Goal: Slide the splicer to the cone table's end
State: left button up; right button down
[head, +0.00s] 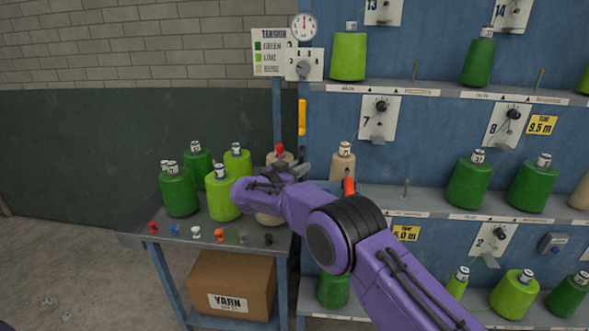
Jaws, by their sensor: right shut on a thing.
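The cone table (182,239) is grey and stands at centre left, with dark green and lime cones on it. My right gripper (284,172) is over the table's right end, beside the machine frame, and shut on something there. A red knob (280,149) shows just above the jaws. It looks like the top of the splicer, whose body is mostly hidden behind my purple hand and wrist. Beige cones stand close to the hand, one partly hidden below it. My left gripper is not in view.
Several coloured pegs line the table's front edge. A yarn box (232,284) sits beneath it. The blue creel (430,165) with shelves of cones fills the right. A yellow handle (302,117) hangs on its post.

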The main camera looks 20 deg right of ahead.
jog(key=shift+w+r, duration=0.3)
jog(key=shift+r, duration=0.4)
jog(key=c, duration=1.2)
grip_release()
jog(key=shift+o, duration=0.5)
jog(key=shift+w+d+f, duration=0.1)
jog(key=shift+w+f, duration=0.15)
jog(key=shift+f, duration=0.25)
jog(key=shift+s, duration=0.1)
jog(key=shift+f, duration=0.15)
jog(key=b+v, duration=0.3)
jog(key=v, duration=0.7)
jog(key=shift+s+a+b, duration=0.2)
jog(key=shift+a+b, duration=0.05)
jog(key=shift+b, duration=0.05)
